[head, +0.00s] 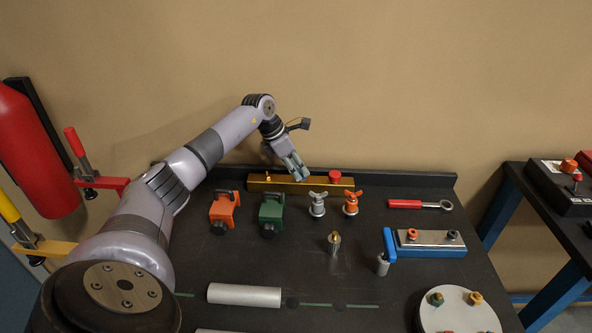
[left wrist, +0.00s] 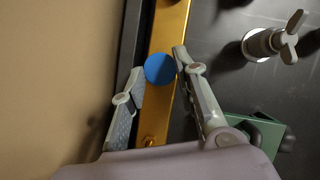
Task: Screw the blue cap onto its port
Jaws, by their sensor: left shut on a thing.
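The blue cap (left wrist: 160,69) sits between the fingertips of my left gripper (left wrist: 160,74) in the left wrist view, over the gold bar (left wrist: 172,28). In the head view my left gripper (head: 297,173) points down at the middle of the gold bar (head: 258,187) at the back of the table. Its fingers hide the blue cap there. I cannot tell whether the cap touches a port below it, as the cap covers that spot. A red cap (head: 334,174) is on the bar to the right. My right gripper is not in view.
In front of the bar stand an orange valve block (head: 224,207), a green one (head: 271,209), a grey wing-handled fitting (head: 317,204) and an orange one (head: 351,203). A red-handled wrench (head: 410,204) lies to the right. A low ledge (head: 410,178) runs behind the bar.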

